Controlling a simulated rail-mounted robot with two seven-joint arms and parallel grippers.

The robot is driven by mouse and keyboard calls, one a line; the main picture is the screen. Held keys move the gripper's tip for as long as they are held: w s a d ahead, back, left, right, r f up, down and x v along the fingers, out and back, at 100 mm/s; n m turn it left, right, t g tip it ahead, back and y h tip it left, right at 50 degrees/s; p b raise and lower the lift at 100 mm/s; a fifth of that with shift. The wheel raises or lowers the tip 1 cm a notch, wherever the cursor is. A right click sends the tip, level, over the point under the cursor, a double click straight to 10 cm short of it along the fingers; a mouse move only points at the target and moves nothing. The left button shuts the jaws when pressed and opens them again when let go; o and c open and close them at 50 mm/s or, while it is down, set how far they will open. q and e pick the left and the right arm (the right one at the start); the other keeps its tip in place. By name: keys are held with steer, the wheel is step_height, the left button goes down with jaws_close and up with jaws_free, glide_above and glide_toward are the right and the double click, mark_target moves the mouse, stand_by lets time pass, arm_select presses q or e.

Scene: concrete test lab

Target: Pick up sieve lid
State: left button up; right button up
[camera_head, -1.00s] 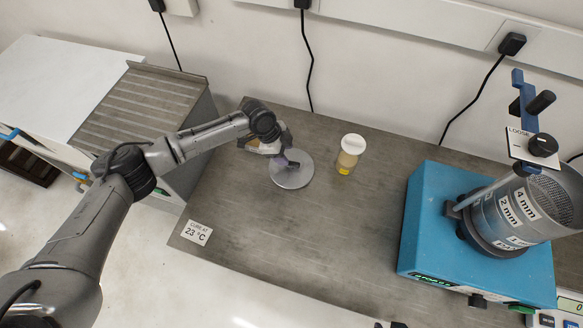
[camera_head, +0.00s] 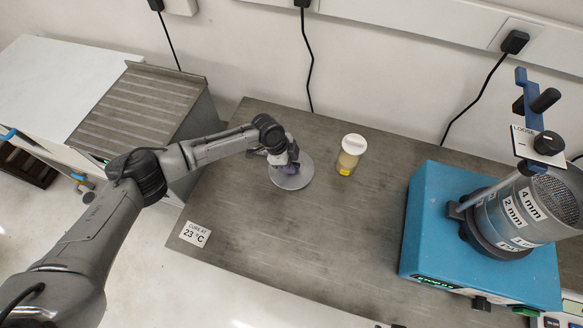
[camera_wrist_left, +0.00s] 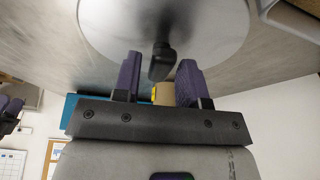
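The sieve lid (camera_head: 300,181) is a round, flat grey metal disc lying on the dark bench, left of the middle in the head view. In the left wrist view the lid (camera_wrist_left: 110,25) fills the top, with a dark knob (camera_wrist_left: 161,62) standing out from it. My left gripper (camera_head: 291,168) is over the lid and hides its knob in the head view. In the left wrist view its two purple fingers (camera_wrist_left: 160,80) are apart, one on each side of the knob, with a gap visible on both sides.
A jar with a white cap (camera_head: 351,154) stands just right of the lid. A blue sieve shaker (camera_head: 430,225) with a stack of labelled sieves (camera_head: 520,212) stands at the bench's right. The bench (camera_head: 320,240) in front of the lid is clear apart from a "23 °C" label (camera_head: 195,234).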

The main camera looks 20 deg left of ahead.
arm_select(q)
jaws_close()
